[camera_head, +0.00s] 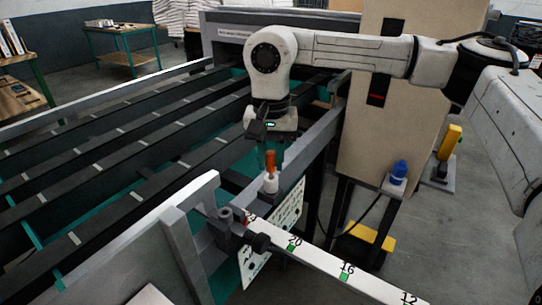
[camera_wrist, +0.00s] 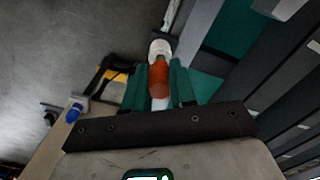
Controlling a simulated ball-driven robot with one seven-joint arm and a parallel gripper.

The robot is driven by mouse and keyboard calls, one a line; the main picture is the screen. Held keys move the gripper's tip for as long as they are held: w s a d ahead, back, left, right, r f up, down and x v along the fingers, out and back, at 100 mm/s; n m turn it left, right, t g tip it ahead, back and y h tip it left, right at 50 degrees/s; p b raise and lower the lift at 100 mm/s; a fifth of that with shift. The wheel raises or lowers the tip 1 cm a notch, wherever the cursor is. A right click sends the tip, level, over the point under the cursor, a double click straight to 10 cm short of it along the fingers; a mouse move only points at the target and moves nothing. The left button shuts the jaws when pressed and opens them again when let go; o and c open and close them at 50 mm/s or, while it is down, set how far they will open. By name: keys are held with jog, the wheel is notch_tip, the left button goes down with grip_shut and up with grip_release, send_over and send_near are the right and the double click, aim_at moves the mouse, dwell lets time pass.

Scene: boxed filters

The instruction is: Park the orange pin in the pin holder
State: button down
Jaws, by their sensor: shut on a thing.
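The orange pin (camera_head: 270,160) is upright below my gripper (camera_head: 271,142) in the head view. In the wrist view the orange pin (camera_wrist: 158,77) lies between the two green fingers of my gripper (camera_wrist: 160,82), which are shut on it. A white cup-like piece (camera_head: 270,184), which looks like the pin holder, stands on the grey rail directly under the pin. It also shows just past the pin's end in the wrist view (camera_wrist: 160,48). The pin's lower end meets or overlaps this white piece; I cannot tell how deep it sits.
A grey rail (camera_head: 318,140) runs beside the dark slatted bed. A numbered white scale (camera_head: 335,268) lies in front. A blue knob (camera_head: 399,170) and a yellow block (camera_head: 450,140) stand to the right, near a tall beige panel (camera_head: 370,120).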

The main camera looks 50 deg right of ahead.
aim_at(271, 153)
jog(key=shift+f+b, duration=0.7)
jog(key=shift+f, duration=0.3)
jog(key=c, duration=0.8)
grip_release()
jog(key=shift+c, duration=0.2)
notch_tip(271, 153, up, 11)
jog(key=shift+f, duration=0.1)
